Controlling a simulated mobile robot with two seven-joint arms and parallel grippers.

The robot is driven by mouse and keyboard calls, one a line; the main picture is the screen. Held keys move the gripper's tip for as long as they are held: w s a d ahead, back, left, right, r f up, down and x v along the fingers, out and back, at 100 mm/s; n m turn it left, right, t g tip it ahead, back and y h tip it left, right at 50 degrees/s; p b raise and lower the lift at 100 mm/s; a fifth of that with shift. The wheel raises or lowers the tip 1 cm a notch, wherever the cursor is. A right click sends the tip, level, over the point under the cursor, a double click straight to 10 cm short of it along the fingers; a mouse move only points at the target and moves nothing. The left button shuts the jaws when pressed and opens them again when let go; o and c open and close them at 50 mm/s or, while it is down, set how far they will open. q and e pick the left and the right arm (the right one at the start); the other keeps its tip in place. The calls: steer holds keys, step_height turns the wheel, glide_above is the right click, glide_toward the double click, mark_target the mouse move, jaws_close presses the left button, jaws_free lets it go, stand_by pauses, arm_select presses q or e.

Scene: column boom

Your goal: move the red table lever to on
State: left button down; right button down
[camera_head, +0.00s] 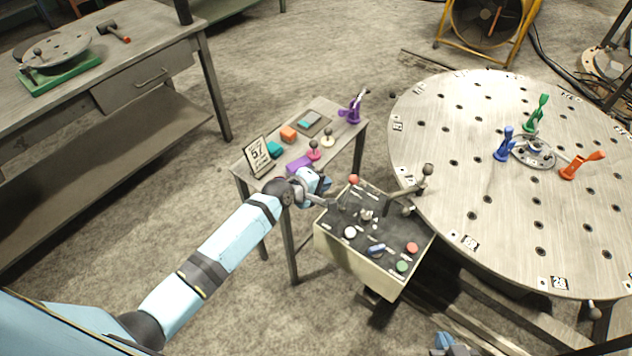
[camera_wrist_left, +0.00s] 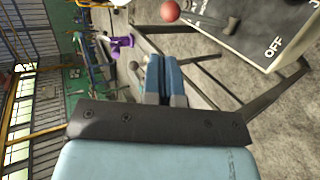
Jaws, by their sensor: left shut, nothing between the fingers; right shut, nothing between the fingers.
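The red ball knob (camera_head: 354,179) of the lever is at the far left corner of the control box (camera_head: 345,262). In the left wrist view the red knob (camera_wrist_left: 170,11) is at the top, its arm reaching right to a dark bracket on the panel. An OFF label (camera_wrist_left: 273,47) shows on that panel. My left gripper (camera_head: 322,182) is shut and empty, just left of the knob and apart from it. Its blue fingers (camera_wrist_left: 163,62) lie together in the wrist view. My right gripper (camera_head: 445,341) shows only in part at the bottom edge, shut.
The box also carries a red button (camera_head: 412,247), a green button (camera_head: 401,266), a white knob (camera_head: 350,232) and a dark-knobbed lever (camera_head: 427,171). A round table (camera_head: 470,150) with coloured clamps stands right. A small side table (camera_head: 319,107) with blocks stands behind the left gripper.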

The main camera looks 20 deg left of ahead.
arm_select(q)
steer(key=v, duration=0.2)
steer(key=shift+s+a+r, duration=0.15)
steer(key=shift+s+r, duration=0.1)
steer(key=shift+r, duration=0.05)
stand_by(0.3)
steer(key=s+a+f+m+y+p, duration=0.1)
steer(key=s+a+m+y+p, duration=0.1)
steer(key=s+m, duration=1.3)
steer(key=s+y+p, duration=0.1)
steer(key=s, duration=1.2)
steer(key=shift+s+m, duration=0.25)
steer(key=shift+m, duration=0.15)
